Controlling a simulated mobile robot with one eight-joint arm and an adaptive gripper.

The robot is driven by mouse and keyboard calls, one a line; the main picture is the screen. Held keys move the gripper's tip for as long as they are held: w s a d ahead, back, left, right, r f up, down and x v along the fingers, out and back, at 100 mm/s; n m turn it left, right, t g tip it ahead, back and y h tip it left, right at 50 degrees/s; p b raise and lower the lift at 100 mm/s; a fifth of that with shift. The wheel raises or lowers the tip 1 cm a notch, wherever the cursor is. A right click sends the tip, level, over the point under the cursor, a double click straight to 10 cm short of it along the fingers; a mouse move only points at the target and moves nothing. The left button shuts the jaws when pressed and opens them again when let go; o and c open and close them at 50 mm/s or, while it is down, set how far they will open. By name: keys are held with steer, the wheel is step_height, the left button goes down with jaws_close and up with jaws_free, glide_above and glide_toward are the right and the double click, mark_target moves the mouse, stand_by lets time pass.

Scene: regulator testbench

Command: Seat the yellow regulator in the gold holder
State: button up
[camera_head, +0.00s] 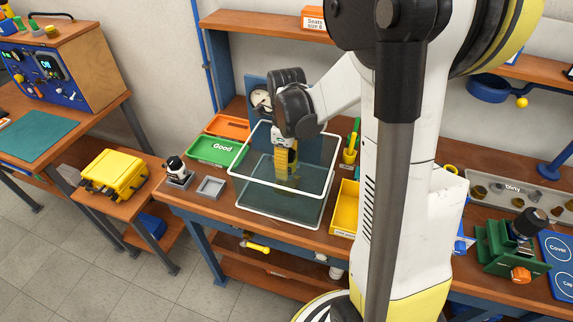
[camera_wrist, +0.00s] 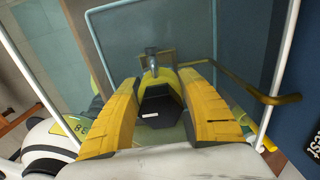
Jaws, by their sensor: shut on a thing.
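My gripper (camera_head: 286,165) reaches down inside a clear tank with a white-edged rim (camera_head: 238,179) in the head view. In the wrist view my gripper's two yellow fingers (camera_wrist: 156,107) are shut on a regulator (camera_wrist: 158,104). A gold bracket with a bent bar (camera_wrist: 258,92), likely the gold holder, shows just beyond the regulator. Whether they touch cannot be told. In the head view my fingers hide the regulator and most of the holder.
A green "Good" tray (camera_head: 205,154), an orange tray (camera_head: 228,126) and a small grey square holder (camera_head: 211,187) stand left of the tank. A yellow bin (camera_head: 343,210) stands close on its right. A round gauge (camera_head: 261,99) is behind my wrist. The tank walls surround my fingers.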

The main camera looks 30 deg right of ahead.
steer(key=shift+f+b, duration=2.4)
steer(key=shift+f, duration=0.25)
stand_by(2.4)
steer(key=o, duration=1.9)
steer(key=shift+o, duration=0.2)
steer(key=shift+r+p, duration=3)
steer(key=shift+r, duration=1)
